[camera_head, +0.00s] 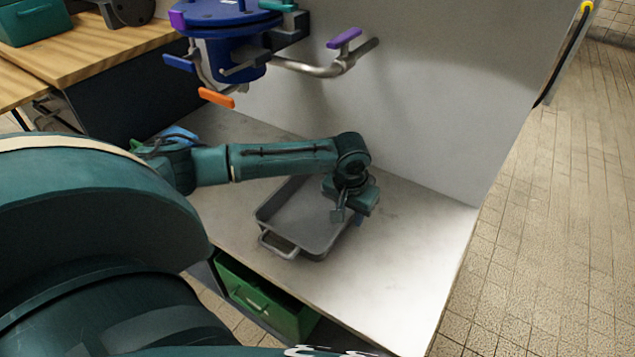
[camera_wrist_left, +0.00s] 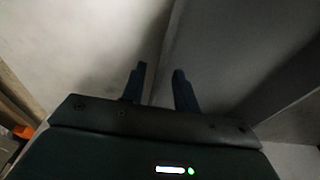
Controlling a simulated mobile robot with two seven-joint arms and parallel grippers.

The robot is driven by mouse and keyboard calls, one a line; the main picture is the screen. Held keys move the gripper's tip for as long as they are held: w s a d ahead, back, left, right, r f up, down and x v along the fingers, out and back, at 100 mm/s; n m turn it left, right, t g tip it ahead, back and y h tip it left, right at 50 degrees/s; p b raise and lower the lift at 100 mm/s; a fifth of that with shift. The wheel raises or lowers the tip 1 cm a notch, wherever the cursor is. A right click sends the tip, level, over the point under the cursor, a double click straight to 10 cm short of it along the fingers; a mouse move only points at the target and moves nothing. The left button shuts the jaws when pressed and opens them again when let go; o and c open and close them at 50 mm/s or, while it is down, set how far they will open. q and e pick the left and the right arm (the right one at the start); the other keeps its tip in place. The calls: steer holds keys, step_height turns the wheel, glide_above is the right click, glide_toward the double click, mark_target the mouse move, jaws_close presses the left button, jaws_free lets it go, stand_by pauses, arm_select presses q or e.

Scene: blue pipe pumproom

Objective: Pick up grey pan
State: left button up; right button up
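The grey pan (camera_head: 297,218) is a rectangular, deep-sided tray on the light worktop. Its near handle (camera_head: 278,246) is clear of my arm. My left gripper (camera_head: 348,217) is over the pan's right end, pointing down, and hides part of that rim. In the left wrist view the two fingers of the left gripper (camera_wrist_left: 160,80) are apart, with an edge of the grey pan (camera_wrist_left: 225,60) running up between them. I cannot tell whether the fingers touch the pan. The right gripper is not in view.
Blue pump equipment (camera_head: 232,50) with a pipe and coloured levers hangs above the worktop (camera_head: 400,262). A pale wall stands behind. A green crate (camera_head: 262,300) is below the front edge. The worktop right of the pan is bare.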

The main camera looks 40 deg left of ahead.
arm_select(q)
jaws_close()
steer(key=shift+r, duration=0.2)
stand_by(0.4)
